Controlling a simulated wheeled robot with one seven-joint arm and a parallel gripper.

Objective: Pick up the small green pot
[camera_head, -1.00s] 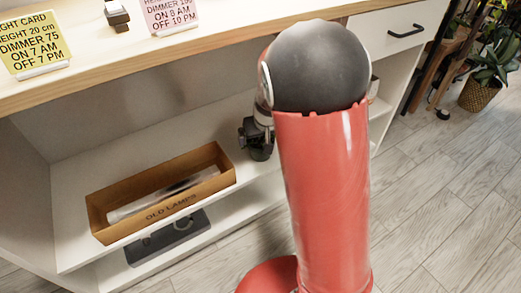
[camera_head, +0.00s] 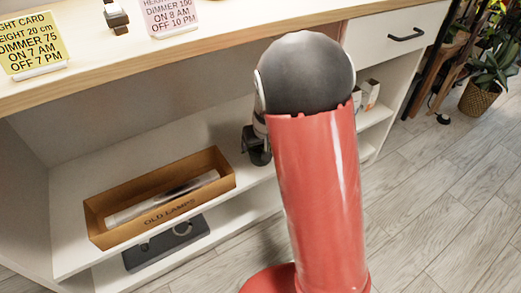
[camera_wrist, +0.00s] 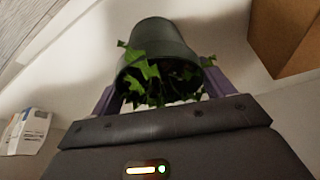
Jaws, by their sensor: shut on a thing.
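The small green pot (camera_wrist: 160,45) shows in the wrist view as a dark green pot with jagged green leaves at its rim, the rim facing the camera. My gripper (camera_wrist: 162,88) has a purple-grey finger on either side of the pot and is shut on it. In the head view my gripper (camera_head: 257,148) is low in front of the shelf, right of the lamp box. The pot is mostly hidden there by my arm. I cannot tell whether the pot is clear of the shelf.
A cardboard box marked OLD LAMPS (camera_head: 100,228) stands on the shelf (camera_head: 72,258) to the left. A grey item (camera_head: 165,245) lies on the lower level. Small white boxes (camera_head: 368,92) stand on the right. The wooden counter (camera_head: 200,48) with cards overhangs above.

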